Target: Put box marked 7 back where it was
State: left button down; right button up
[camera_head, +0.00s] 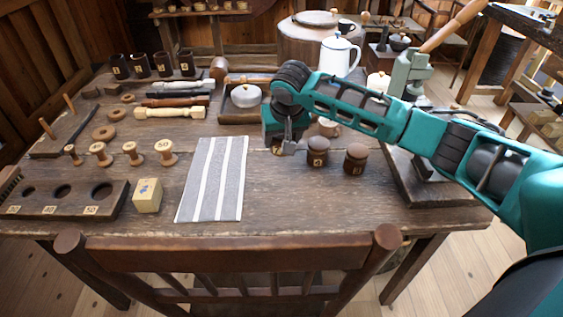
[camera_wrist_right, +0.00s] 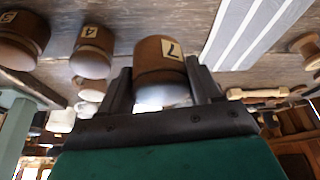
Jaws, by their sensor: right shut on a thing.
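The box marked 7 (camera_wrist_right: 160,57) is a small round brown wooden box with a pale label. It is between the two dark fingers of my right gripper (camera_wrist_right: 165,92), which is shut on it. In the head view my right gripper (camera_head: 284,142) points down over the table and hides most of that box; only its label (camera_head: 276,151) shows under the gripper. I cannot tell whether the box touches the table. Similar boxes marked 4 (camera_head: 318,153) and 5 (camera_head: 355,159) stand upright to its right. My left gripper is not in view.
A grey striped cloth (camera_head: 213,178) lies to the left of the gripper. Pale spools (camera_head: 131,153), a block with holes (camera_head: 65,198) and a yellowish cube (camera_head: 147,195) are further left.

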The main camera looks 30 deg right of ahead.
notch_tip(320, 180, down, 7)
jog(key=shift+f+b, duration=0.2)
jog(key=shift+b, duration=0.4)
jog(key=o, duration=1.2)
jog(key=shift+f, duration=0.1)
jog(key=shift+c, duration=0.2)
jog(key=p+v, duration=0.2)
jog(key=v, duration=1)
jog(key=shift+p, duration=0.3)
jog(key=shift+s, duration=0.1)
